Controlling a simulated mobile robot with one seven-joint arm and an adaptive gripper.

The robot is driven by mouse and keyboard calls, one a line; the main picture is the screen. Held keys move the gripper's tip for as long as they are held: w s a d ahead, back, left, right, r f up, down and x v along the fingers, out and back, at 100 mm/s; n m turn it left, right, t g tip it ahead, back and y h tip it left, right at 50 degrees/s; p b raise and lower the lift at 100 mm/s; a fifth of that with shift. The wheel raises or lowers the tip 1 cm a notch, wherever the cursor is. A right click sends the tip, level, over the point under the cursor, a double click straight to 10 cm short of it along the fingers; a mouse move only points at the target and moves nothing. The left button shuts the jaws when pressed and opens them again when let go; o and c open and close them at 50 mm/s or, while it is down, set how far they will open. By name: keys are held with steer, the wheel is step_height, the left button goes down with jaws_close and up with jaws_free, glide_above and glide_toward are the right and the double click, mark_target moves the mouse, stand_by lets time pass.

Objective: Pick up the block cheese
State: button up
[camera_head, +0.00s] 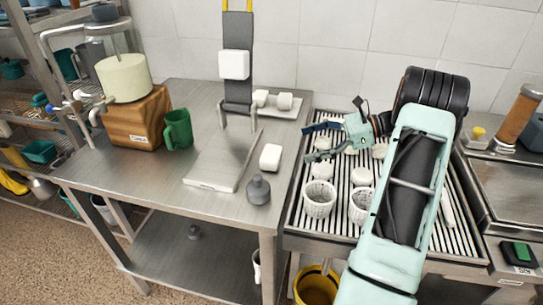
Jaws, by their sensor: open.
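A white rounded block (270,157) that looks like block cheese lies on the steel table (160,185), right of a flat metal slab. Two smaller white pieces, one left (260,98) and one right (285,101), sit on a pale board at the back. Another white block (234,64) shows against the dark upright panel. I cannot tell which of these the task means. My gripper (307,143) is open and empty, above the slatted drain tray, pointing left. It is to the right of the lying block and apart from it.
White perforated baskets (319,198) stand on the slatted tray (298,222) under my arm. A grey weight-like object (258,190) stands just in front of the lying block.

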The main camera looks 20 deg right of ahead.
mark_target(275, 152)
steer(key=x, duration=1)
steer(key=shift+s, duration=0.1)
steer(key=shift+r, duration=0.1)
steer(key=c, duration=1.2)
steer(key=shift+c, duration=1.1)
steer(key=shift+r, duration=0.1)
